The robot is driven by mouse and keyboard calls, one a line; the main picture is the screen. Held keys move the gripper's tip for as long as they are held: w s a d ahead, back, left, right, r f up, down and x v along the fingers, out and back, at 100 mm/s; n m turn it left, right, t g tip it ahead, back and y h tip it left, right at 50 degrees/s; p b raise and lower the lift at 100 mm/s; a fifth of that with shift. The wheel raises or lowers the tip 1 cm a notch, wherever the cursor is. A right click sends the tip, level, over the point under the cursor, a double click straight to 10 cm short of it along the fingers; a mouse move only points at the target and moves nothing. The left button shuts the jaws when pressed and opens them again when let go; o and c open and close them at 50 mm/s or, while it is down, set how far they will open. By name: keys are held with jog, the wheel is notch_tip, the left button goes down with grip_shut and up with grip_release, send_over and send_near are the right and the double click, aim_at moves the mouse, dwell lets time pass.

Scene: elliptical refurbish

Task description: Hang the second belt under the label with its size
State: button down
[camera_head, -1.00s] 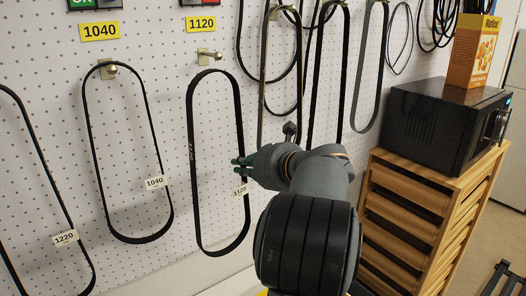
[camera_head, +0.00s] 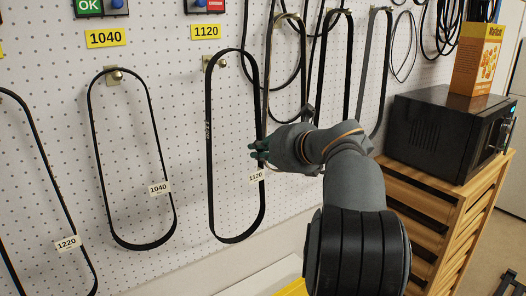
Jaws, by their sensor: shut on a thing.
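My gripper (camera_head: 259,153) is shut on the right side of a black belt (camera_head: 210,150) with a white 1120 tag (camera_head: 256,176). The belt hangs as a long upright loop, a little tilted. Its top is level with or just above the hook (camera_head: 209,62) under the yellow 1120 label (camera_head: 206,31). The hook shows inside the loop's upper left. I cannot tell whether the belt rests on it. A belt tagged 1040 (camera_head: 97,150) hangs on the hook (camera_head: 116,76) under the 1040 label (camera_head: 106,38).
A belt tagged 1220 (camera_head: 39,150) hangs at the left. Several more belts (camera_head: 349,70) hang on the white pegboard (camera_head: 180,110) to the right. A black microwave (camera_head: 440,130) with an orange box (camera_head: 476,58) on top stands on a wooden cabinet (camera_head: 440,205) at the right.

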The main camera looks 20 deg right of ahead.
jog(key=shift+w+a+f+p, duration=0.15)
jog(key=shift+w+a, duration=0.25)
jog(key=shift+w, duration=0.7)
jog(key=shift+w+a+f+p, duration=0.1)
jog(key=shift+w+a+p, duration=0.25)
jog(key=shift+w, duration=0.8)
jog(key=shift+w+a+f+p, duration=0.1)
jog(key=shift+w+a, duration=0.4)
jog(key=shift+w, duration=0.6)
jog(key=shift+w+f, duration=0.35)
jog(key=shift+f, duration=0.05)
jog(key=shift+w+a+f+b, duration=0.1)
jog(key=shift+w+f+b, duration=0.05)
jog(key=shift+f+b, duration=0.4)
jog(key=shift+r, duration=0.1)
jog(key=c, duration=1.8)
grip_release()
jog(key=v, duration=1.2)
